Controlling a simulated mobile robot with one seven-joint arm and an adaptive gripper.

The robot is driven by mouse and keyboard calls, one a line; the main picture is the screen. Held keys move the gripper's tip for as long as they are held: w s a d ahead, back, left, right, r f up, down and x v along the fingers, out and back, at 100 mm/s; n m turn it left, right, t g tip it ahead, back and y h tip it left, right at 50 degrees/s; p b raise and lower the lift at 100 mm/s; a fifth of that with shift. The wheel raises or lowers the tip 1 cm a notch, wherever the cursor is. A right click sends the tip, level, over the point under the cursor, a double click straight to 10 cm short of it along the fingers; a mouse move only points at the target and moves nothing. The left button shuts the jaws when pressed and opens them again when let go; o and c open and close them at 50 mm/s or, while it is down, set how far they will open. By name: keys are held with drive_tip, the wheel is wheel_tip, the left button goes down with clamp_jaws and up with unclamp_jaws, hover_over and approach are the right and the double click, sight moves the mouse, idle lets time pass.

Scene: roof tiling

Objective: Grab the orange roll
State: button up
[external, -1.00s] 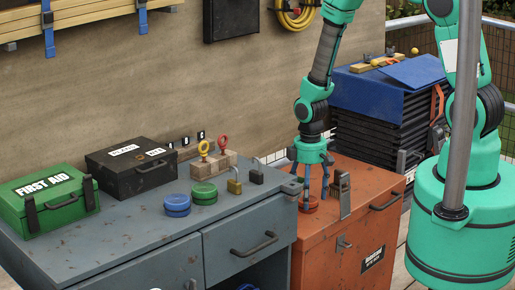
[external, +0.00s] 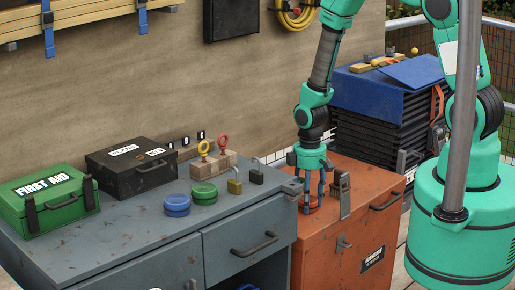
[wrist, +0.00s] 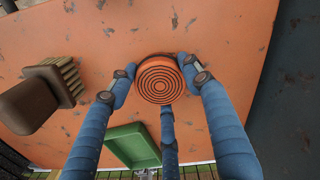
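The orange roll (wrist: 159,80), a round disc with dark concentric rings on its top, lies on the orange cabinet top. In the external view the orange roll (external: 309,206) is mostly hidden by my fingers. My gripper (external: 313,208) points straight down over it, with its blue fingers reaching almost to the cabinet top. In the wrist view my gripper (wrist: 159,84) has fingers to the left, right and below the roll, spread around it. The tips are very close to its rim; contact is not clear.
A green tray (wrist: 133,146) and a brown-handled brush (wrist: 42,95) show in the wrist view. The grey workbench with padlocks, rolls and boxes is at left.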

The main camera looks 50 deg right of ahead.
drive_tip(key=shift+c, duration=0.6)
drive_tip(key=shift+r+p, duration=1.25)
drive_tip(key=shift+r, duration=3.75)
